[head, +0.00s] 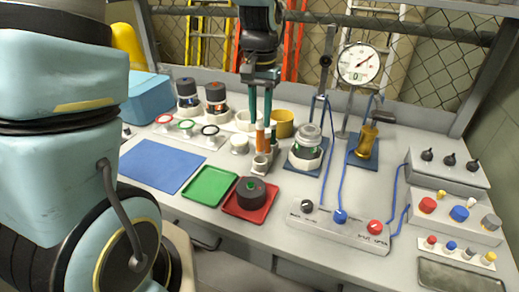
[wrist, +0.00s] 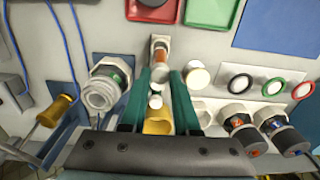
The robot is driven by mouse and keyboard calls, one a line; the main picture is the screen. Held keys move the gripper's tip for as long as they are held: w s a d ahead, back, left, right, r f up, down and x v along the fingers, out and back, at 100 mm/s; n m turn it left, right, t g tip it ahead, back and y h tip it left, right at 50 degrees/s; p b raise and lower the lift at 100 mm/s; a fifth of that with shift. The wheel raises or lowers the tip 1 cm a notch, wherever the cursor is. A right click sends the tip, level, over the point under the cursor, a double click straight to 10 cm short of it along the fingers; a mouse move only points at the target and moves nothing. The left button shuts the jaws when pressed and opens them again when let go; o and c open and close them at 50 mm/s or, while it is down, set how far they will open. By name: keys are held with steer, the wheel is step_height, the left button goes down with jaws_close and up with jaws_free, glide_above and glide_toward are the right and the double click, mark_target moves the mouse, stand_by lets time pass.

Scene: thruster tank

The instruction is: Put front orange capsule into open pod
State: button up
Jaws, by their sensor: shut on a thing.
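My gripper (head: 261,120) points down at the capsule rack, its teal fingers closed on the upper part of the front orange capsule (head: 260,138). In the wrist view the gripper (wrist: 161,76) has the capsule's pale top between its fingertips, and the orange body (wrist: 161,52) runs down to the rack. The capsule looks upright; whether its lower end is clear of the grey rack (head: 259,165) I cannot tell. The open pod (head: 307,148), a clear jar with a pale ring, stands to the right; it also shows in the wrist view (wrist: 105,90).
A dark lid (head: 251,190) lies on a red tray (head: 262,209), beside an empty green tray (head: 210,187). A white cup (head: 239,146) and a yellow cup (head: 284,124) stand close to the gripper. Two capped pods (head: 215,97) stand at back left. Blue cables run right of the open pod.

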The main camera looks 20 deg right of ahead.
steer(key=shift+r+p, duration=1.95)
steer(key=shift+r, duration=0.55)
steer(key=shift+d, duration=0.1)
steer(key=shift+d, duration=0.3)
steer(key=d+r, duration=0.3)
steer(key=d, duration=0.3)
steer(key=d+r, duration=0.3)
steer(key=d, duration=0.4)
steer(key=f+b, duration=0.2)
steer(key=s+f+b, duration=0.1)
steer(key=f+b, duration=0.1)
steer(key=shift+a+f+b, duration=0.1)
steer(key=shift+f+b, duration=0.1)
steer(key=shift+b, duration=0.1)
steer(key=shift+f, duration=0.35)
steer(key=shift+f+b, duration=0.35)
